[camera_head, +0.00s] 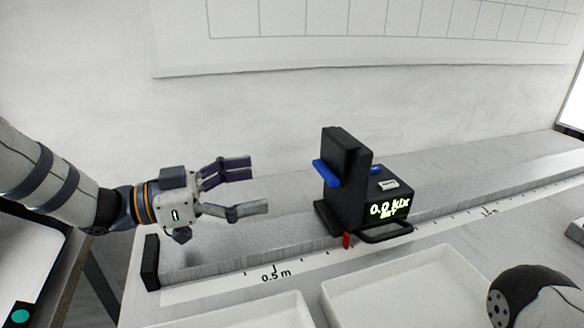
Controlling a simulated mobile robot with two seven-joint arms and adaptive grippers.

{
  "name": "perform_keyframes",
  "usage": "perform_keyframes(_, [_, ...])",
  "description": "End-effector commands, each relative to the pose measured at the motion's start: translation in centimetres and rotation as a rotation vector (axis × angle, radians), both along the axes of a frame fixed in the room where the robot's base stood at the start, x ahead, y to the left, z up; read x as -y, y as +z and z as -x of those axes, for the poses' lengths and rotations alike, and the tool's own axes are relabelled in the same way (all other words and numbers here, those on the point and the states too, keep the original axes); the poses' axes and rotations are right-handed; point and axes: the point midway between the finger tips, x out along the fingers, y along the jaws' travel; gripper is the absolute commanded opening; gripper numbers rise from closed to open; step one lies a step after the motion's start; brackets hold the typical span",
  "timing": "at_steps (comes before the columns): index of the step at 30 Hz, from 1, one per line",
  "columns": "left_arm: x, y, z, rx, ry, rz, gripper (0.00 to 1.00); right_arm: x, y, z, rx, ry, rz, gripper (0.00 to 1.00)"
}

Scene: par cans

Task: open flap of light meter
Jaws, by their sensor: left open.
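The black light meter (350,196) stands on the grey rail at the middle of the view. Its lit display (390,209) reads about 0.0 klx, with a smaller line below. A tall black upright part (347,158) rises at its left, with a blue tab (326,173) sticking out to the left. I cannot tell for certain whether this part is the flap. My left gripper (259,187) is open and empty, to the left of the meter and apart from it, its fingers pointing right. My right gripper is out of view; part of my right arm shows at lower right.
The grey rail (465,175) runs along the wall, with a black end stop (150,262) and a scale strip (225,286) marked 0.5 m. Pale trays (335,312) lie in front. A red pointer (346,240) sits at the meter's base. Rail right of the meter is clear.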

Motion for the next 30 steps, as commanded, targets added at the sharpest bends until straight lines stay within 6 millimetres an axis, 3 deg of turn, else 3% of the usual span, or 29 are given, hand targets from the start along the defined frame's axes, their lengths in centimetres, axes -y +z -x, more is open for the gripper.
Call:
perform_keyframes(5, [1.9,0.0,-0.7,0.001,-0.005,-0.002,0.87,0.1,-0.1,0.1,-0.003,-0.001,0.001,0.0])
perform_keyframes(12, [7.6,-0.1,-3.0,0.001,-0.005,-0.001,0.87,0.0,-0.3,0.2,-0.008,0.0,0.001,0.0])
perform_keyframes(18, [10.6,0.0,-4.3,0.001,-0.002,0.0,0.87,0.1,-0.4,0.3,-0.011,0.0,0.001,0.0])
perform_keyframes(28, [11.3,0.1,-4.6,0.001,-0.001,0.0,0.87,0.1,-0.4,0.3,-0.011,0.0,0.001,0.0])
perform_keyframes(30, [11.3,0.1,-4.6,0.001,-0.001,0.0,0.73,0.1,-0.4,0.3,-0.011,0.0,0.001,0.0])
